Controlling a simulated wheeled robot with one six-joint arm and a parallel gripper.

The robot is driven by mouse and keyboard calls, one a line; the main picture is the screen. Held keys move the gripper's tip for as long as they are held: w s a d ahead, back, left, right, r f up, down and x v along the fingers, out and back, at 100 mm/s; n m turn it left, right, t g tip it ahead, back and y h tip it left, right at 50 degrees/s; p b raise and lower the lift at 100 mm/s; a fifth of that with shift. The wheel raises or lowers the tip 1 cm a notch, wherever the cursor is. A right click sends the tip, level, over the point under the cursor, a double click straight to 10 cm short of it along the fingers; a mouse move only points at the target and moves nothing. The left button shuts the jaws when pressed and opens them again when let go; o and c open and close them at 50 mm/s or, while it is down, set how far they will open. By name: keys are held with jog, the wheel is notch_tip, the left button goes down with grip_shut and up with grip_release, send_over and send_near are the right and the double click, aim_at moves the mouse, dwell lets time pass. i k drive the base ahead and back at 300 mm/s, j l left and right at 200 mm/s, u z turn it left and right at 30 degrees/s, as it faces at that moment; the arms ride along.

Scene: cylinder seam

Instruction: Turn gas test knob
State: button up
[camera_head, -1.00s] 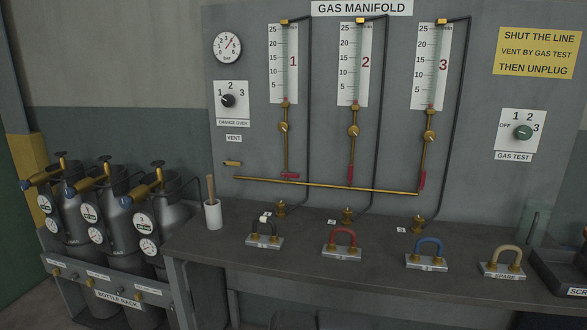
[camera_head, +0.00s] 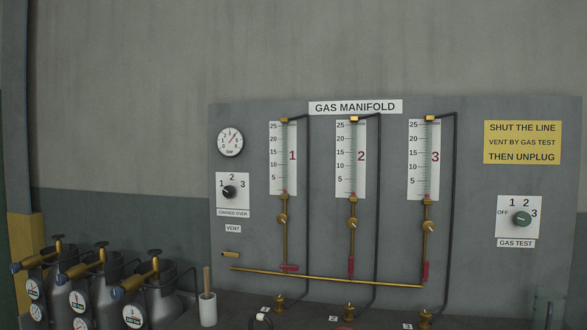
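My gripper does not show in the head view.
The grey manifold panel (camera_head: 390,270) carries three gauge tubes, a pressure dial (camera_head: 230,142) and a black change over knob (camera_head: 229,192). A yellow sign (camera_head: 523,143) hangs above the test knob. Gas bottles (camera_head: 105,285) stand at lower left, beside a white cup (camera_head: 208,310).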

aim_at(522, 218)
jog(key=z, duration=1.45)
